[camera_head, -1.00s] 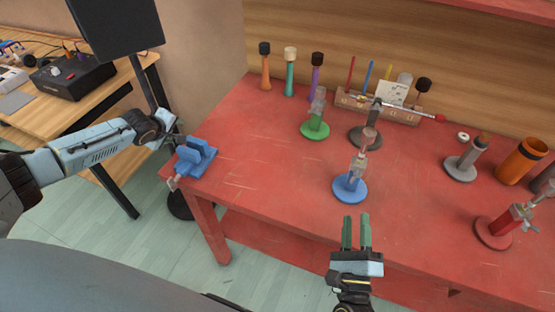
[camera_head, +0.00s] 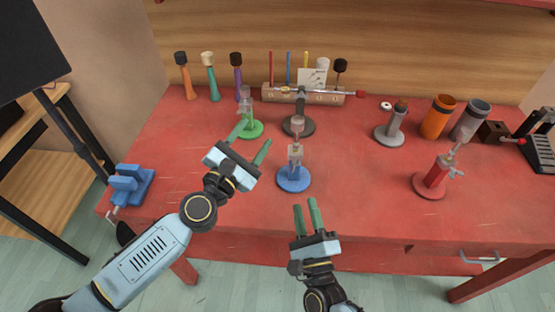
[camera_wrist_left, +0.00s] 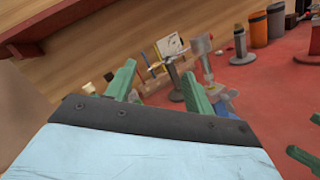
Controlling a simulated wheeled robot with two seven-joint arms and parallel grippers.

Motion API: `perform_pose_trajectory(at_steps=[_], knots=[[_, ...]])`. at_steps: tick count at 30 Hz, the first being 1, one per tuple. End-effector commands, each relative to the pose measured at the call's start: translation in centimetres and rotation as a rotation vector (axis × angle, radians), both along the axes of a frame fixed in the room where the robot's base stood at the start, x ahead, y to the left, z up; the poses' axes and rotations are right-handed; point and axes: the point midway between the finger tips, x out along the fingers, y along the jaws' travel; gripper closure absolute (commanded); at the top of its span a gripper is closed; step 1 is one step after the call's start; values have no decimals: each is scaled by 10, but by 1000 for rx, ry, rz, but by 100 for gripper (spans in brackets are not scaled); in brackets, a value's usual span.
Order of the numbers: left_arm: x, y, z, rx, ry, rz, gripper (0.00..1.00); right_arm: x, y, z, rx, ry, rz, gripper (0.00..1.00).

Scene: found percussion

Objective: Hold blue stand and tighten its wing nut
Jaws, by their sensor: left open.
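The blue stand (camera_head: 294,179) stands upright on the red table, with a grey clamp-like upper part (camera_head: 296,155) on its post. The wing nut is too small to make out. My left gripper (camera_head: 252,143) is open and empty, left of the blue stand and apart from it. In the left wrist view the blue stand (camera_wrist_left: 222,102) shows partly behind a green finger of my left gripper (camera_wrist_left: 160,85). My right gripper (camera_head: 306,204) is open and empty in front of the blue stand, near the table's front edge.
A red stand (camera_head: 432,185) is at right, a blue vise (camera_head: 131,185) at the left corner. Grey (camera_head: 390,135) and orange (camera_head: 438,118) cylinders stand farther back. The table (camera_head: 350,190) right of the blue stand is clear.

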Motion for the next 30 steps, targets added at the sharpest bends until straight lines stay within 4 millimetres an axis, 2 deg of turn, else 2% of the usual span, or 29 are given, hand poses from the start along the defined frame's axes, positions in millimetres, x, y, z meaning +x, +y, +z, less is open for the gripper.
perform_pose_trajectory(at_steps=[1, 6, 12, 15, 20, 30], knots=[[-12, -14, 4, -99, 35, 11, 47, 0, 0, 0, 0, 0, 0, 64], [-42, -41, 11, -359, 175, 58, 47, 0, 0, 0, 0, 0, 0, 64], [-63, -59, 12, -525, 308, 88, 47, 0, 0, 0, 0, 0, 0, 64], [-67, -63, 13, -559, 338, 92, 47, 0, 0, 0, 0, 0, 0, 64], [-56, -67, 12, -567, 348, 92, 47, 0, 0, 0, 0, 0, 0, 64], [6, -84, 13, -565, 345, 91, 47, 0, 0, 0, 0, 0, 0, 64]])
